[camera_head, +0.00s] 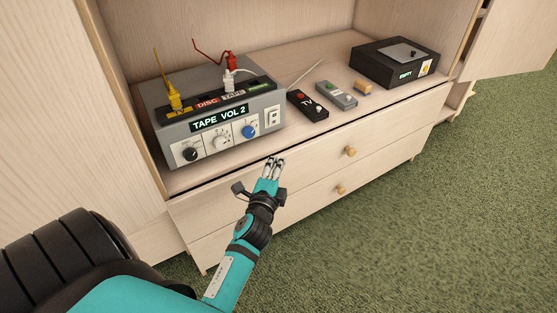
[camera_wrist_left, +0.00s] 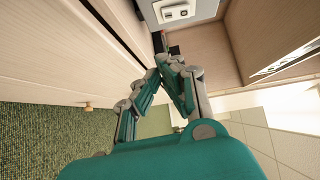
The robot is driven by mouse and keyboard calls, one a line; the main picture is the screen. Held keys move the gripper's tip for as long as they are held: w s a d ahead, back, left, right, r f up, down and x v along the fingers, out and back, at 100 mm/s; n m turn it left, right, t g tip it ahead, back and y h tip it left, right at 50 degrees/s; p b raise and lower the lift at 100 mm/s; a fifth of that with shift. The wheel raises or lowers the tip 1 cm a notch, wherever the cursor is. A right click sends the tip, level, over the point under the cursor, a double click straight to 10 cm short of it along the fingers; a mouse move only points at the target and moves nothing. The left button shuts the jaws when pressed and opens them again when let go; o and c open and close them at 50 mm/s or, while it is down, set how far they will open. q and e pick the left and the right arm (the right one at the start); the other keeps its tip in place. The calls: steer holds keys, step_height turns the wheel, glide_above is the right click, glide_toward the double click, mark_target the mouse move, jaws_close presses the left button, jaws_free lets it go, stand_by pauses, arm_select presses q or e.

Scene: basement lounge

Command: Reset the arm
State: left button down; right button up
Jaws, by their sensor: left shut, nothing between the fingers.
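My left arm comes in from the lower left in the head view. Its teal and black gripper (camera_head: 274,163) is in front of the cabinet's top drawer edge, near the lower right of the grey device. The fingers are together and hold nothing. In the left wrist view the gripper's fingers (camera_wrist_left: 163,62) also meet at their tips, with the cabinet front to their left. My right gripper is in neither view.
Drawer knobs (camera_head: 351,151) stick out. Green carpet (camera_head: 430,220) is clear at right.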

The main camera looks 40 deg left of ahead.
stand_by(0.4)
